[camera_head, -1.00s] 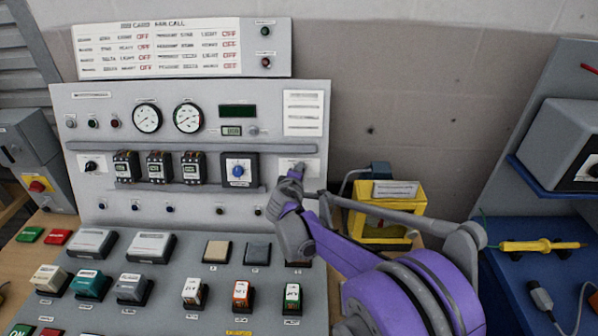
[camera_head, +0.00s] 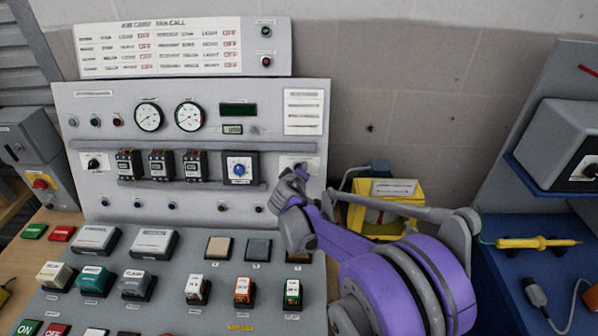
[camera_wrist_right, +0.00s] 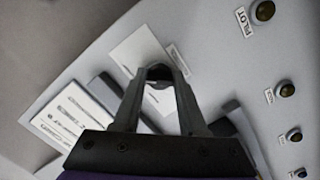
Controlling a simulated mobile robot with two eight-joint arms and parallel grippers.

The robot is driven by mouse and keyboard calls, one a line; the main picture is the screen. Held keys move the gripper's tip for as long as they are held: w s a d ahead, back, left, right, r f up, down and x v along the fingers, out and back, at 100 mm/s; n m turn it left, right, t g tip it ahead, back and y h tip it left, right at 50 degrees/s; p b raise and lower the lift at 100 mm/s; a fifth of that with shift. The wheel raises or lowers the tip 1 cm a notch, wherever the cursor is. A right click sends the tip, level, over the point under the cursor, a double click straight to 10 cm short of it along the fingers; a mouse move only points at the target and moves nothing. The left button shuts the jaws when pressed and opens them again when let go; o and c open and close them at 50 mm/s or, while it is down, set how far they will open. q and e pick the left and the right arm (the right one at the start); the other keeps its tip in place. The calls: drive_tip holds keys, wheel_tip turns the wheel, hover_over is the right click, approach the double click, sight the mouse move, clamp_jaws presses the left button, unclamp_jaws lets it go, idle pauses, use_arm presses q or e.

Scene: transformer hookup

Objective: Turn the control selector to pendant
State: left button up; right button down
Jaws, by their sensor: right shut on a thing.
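The right gripper (camera_head: 300,170) is at the right end of the grey upright panel (camera_head: 200,95), in front of a white label plate (camera_head: 312,162). In the right wrist view its two fingers (camera_wrist_right: 160,74) close around a small dark knob (camera_wrist_right: 159,74) in front of the white plate (camera_wrist_right: 140,50). The knob is mostly hidden by the fingers, so its pointer direction and the lettering cannot be read. In the head view the knob is hidden behind the gripper. The left gripper is not in view.
A blue knob (camera_head: 239,170) and a row of black modules (camera_head: 161,165) sit left of the gripper. A grey rail (camera_head: 190,146) runs above them. Below is a sloped desk with several push buttons (camera_head: 243,291). A yellow box (camera_head: 385,207) stands behind my right arm.

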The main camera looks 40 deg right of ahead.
idle(0.3)
drive_tip(key=shift+c, duration=2.3)
unclamp_jaws()
drive_tip(key=v, duration=1)
drive_tip(key=shift+s+a, duration=0.25)
drive_tip(key=shift+r, duration=0.15)
drive_tip(key=s+a+f+g+y, duration=0.1)
drive_tip(key=s+a+f+y, duration=0.2)
drive_tip(key=s+a, duration=0.3)
drive_tip(key=s+a+f+g+y, duration=0.1)
drive_tip(key=s+a+f+y, duration=0.2)
drive_tip(key=s+a, duration=0.4)
drive_tip(key=s+a+f+m+g+y, duration=0.1)
drive_tip(key=s+a+f+y, duration=0.2)
drive_tip(key=s+a+f, duration=0.2)
drive_tip(key=shift+s+a, duration=0.95)
drive_tip(key=shift+s, duration=0.05)
